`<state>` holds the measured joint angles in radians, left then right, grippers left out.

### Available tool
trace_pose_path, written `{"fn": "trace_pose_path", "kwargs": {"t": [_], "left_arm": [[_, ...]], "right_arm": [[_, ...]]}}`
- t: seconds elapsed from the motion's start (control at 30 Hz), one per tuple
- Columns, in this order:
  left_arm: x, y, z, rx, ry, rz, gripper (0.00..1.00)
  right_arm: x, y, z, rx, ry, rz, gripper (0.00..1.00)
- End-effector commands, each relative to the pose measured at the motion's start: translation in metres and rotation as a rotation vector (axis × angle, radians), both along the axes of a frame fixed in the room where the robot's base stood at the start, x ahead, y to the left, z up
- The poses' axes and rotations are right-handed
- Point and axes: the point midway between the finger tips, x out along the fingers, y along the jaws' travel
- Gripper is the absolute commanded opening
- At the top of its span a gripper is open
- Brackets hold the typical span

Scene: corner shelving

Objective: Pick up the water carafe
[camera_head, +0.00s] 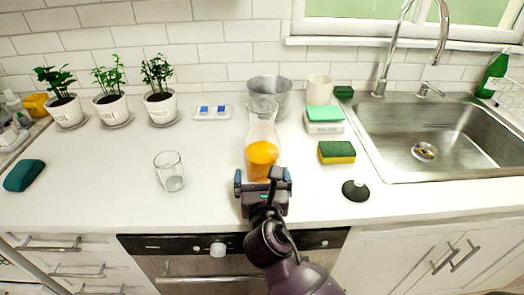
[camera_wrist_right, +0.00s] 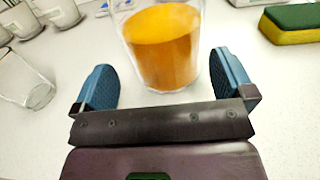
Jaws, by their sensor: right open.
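A clear glass carafe (camera_head: 262,122) stands upright on the white counter, with orange liquid in its lower part. In the right wrist view the carafe (camera_wrist_right: 162,45) fills the top centre, just beyond and between my fingertips. My right gripper (camera_head: 264,180) is open at the near side of the carafe, and it also shows in the right wrist view (camera_wrist_right: 165,85) with its two blue finger pads spread apart. Nothing is held between the pads. The head view shows the gripper overlapping the carafe's base. My left gripper is not in view.
An empty glass (camera_head: 170,172) stands to the left. A metal pot (camera_head: 268,90) and white mug (camera_head: 319,88) are behind. A sponge (camera_head: 337,152) and dark round object (camera_head: 355,190) lie right, before the sink (camera_head: 450,165). Potted plants (camera_head: 110,110) line the back left.

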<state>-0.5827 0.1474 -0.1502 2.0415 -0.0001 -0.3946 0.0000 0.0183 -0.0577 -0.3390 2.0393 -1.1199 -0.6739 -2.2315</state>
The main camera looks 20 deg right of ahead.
Motion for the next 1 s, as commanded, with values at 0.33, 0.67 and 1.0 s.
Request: {"fn": "trace_pose_path", "kwargs": {"t": [0.33, 0.67, 1.0], "left_arm": [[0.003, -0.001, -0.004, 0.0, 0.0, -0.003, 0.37], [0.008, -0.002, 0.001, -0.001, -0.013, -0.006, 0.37], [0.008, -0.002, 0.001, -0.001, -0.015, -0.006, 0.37]], "right_arm": [[0.038, -0.014, -0.001, 0.0, 0.0, 0.0, 1.0], [0.049, -0.017, 0.0, 0.0, 0.001, 0.001, 1.0], [0.049, -0.017, 0.0, 0.0, 0.0, 0.001, 0.6]]}}
